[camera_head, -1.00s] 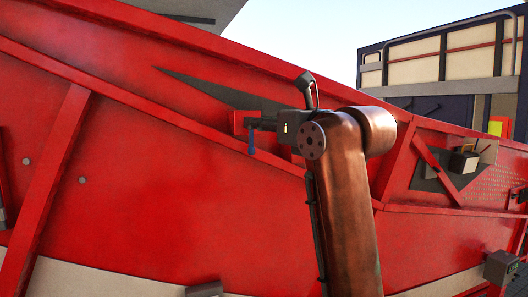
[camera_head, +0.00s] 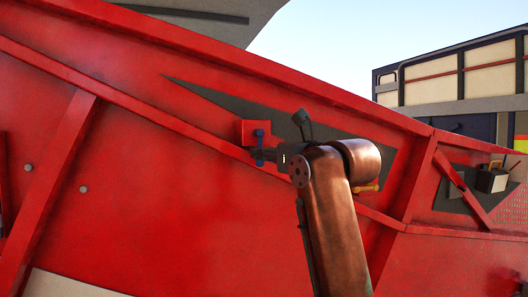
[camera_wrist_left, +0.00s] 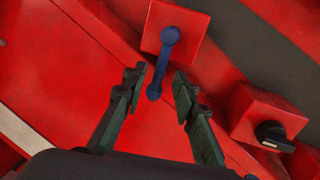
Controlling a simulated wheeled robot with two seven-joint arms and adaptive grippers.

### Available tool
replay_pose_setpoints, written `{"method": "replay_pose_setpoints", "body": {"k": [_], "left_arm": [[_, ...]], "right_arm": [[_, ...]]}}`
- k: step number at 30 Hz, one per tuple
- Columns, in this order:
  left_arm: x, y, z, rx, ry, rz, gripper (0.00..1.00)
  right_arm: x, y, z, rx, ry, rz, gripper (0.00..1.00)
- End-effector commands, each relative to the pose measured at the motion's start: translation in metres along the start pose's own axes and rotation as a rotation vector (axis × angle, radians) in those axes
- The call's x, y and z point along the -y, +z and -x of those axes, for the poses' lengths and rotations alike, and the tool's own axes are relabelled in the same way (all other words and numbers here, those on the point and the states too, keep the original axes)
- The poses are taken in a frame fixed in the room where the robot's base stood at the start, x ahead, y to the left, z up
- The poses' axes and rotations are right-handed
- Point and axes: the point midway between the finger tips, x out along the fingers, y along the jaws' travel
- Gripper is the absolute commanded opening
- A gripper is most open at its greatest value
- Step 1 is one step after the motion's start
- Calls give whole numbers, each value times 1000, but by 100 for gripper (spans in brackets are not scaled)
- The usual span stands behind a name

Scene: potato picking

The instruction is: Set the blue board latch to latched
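The blue latch (camera_wrist_left: 162,64) is a short bar with rounded ends on a square red block (camera_wrist_left: 190,40). In the wrist view its upper end sits on the block and its lower end hangs slightly left of straight down. My left gripper (camera_wrist_left: 160,80) is open, with its dark fingers on either side of the latch's lower end and gaps showing. In the head view the latch (camera_head: 260,134) shows on the red block (camera_head: 249,128), with my left gripper (camera_head: 262,155) in front of its lower part. My right gripper is not in view.
A second red block with a black knob (camera_wrist_left: 272,133) sits right of the fingers in the wrist view. A yellow handle (camera_head: 367,187) shows behind my arm. The sloping red machine panel (camera_head: 180,200) has raised ribs. A grey box (camera_head: 492,181) is further right.

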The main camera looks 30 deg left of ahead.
Motion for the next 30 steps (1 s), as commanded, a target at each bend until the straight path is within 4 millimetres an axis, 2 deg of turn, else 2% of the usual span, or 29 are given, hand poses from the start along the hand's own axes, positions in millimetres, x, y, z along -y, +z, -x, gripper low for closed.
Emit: {"method": "replay_pose_setpoints", "body": {"k": [4, 12, 23, 30], "left_arm": [[1, 1, -15, 0, -1, 0, 26], [2, 0, -17, 1, -3, 0, 26], [2, 0, -17, 1, -3, 0, 1], [2, 0, -17, 1, -3, 0, 0]], "right_arm": [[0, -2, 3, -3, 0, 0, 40], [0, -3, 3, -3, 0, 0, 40], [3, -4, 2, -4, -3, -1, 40], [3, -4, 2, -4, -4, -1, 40]]}}
